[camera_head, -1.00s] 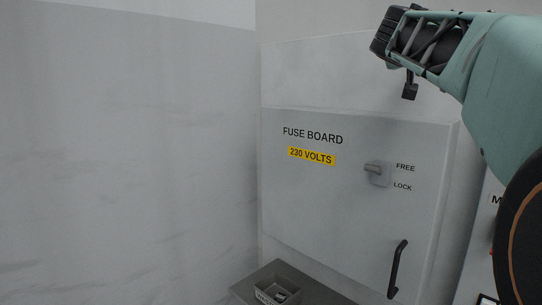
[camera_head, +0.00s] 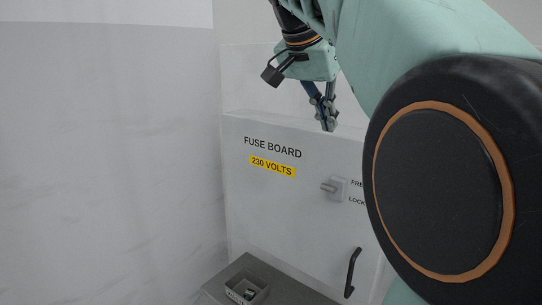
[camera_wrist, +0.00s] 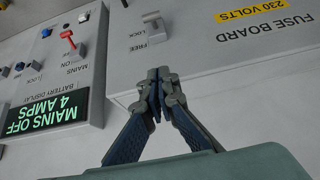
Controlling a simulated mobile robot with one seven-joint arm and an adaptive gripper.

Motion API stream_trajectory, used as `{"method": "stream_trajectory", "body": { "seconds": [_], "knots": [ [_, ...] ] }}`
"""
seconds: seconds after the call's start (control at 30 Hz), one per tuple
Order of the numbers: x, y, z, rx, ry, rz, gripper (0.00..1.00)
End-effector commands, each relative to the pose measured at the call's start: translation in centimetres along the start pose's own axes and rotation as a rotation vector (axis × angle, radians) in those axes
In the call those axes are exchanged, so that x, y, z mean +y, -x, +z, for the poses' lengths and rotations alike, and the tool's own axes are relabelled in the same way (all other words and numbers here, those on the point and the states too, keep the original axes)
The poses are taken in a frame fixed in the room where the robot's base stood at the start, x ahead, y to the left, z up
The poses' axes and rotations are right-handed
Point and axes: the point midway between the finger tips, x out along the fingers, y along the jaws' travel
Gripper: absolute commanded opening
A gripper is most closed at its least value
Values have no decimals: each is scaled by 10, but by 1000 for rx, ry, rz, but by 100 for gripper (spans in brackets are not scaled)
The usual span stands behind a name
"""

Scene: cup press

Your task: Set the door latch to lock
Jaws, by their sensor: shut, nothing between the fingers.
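The door latch (camera_head: 336,188) is a small light-grey plate with a short lever on the fuse board door (camera_head: 290,210). Its lever sticks out to the left in the head view, roughly level with the FREE label (camera_head: 357,183) and above the LOCK label (camera_head: 356,201). In the wrist view the latch (camera_wrist: 153,22) appears upside down, beyond the fingertips. My gripper (camera_head: 329,122) is above the latch near the door's top edge, pointing down, clear of the latch. The wrist view shows its fingertips (camera_wrist: 157,75) together and empty.
A black door handle (camera_head: 352,272) sits below the latch. An open box (camera_head: 246,288) stands on a grey ledge at the bottom. The wrist view shows a neighbouring panel with a red switch (camera_wrist: 68,37) and a green-lettered display (camera_wrist: 45,118). A plain wall fills the left.

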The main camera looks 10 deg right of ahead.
Motion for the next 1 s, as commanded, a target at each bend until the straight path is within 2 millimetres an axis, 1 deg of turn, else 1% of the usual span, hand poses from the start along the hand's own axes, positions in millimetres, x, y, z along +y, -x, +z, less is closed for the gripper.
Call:
{"method": "stream_trajectory", "body": {
  "seconds": [0.03,0.1,0.2,0.47,0.57,0.67,0.77,1.0],
  "knots": [
    [-2,5,5,-25,3,1,0],
    [-3,6,11,-49,6,0,0],
    [-4,7,16,-62,8,1,0],
    [-4,6,16,-60,8,1,0],
    [-4,2,16,-59,8,1,0],
    [-3,-9,16,-61,8,4,0],
    [-2,-26,17,-61,7,4,0],
    [-2,-78,20,-62,7,5,0]
  ]
}}
